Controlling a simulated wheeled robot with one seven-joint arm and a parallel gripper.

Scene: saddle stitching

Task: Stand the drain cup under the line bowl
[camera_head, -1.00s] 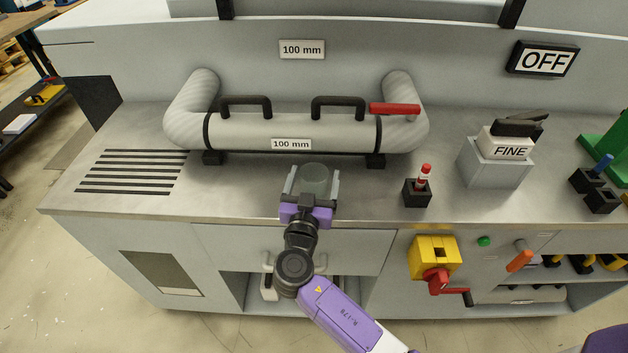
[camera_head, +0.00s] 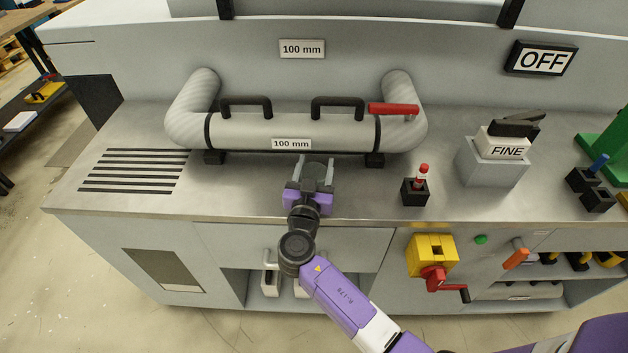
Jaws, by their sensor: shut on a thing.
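The cup looks upright between the two grey fingers, partly hidden by the gripper body. It is just in front of and below the horizontal grey pipe section (camera_head: 240,133), which I take as the line bowl. This section has two black handles, a red lever (camera_head: 394,109) and a "100 mm" label (camera_head: 291,144). The cup's far edge comes close to the pipe's lower front side. I cannot tell whether the cup touches the bench top.
The pipe rests on black supports (camera_head: 375,160) on the steel bench (camera_head: 240,195). A black holder with a red-capped marker (camera_head: 417,185) stands to the right, then a grey "FINE" block (camera_head: 492,160). A slotted grille (camera_head: 135,170) lies to the left. Bench around the gripper is clear.

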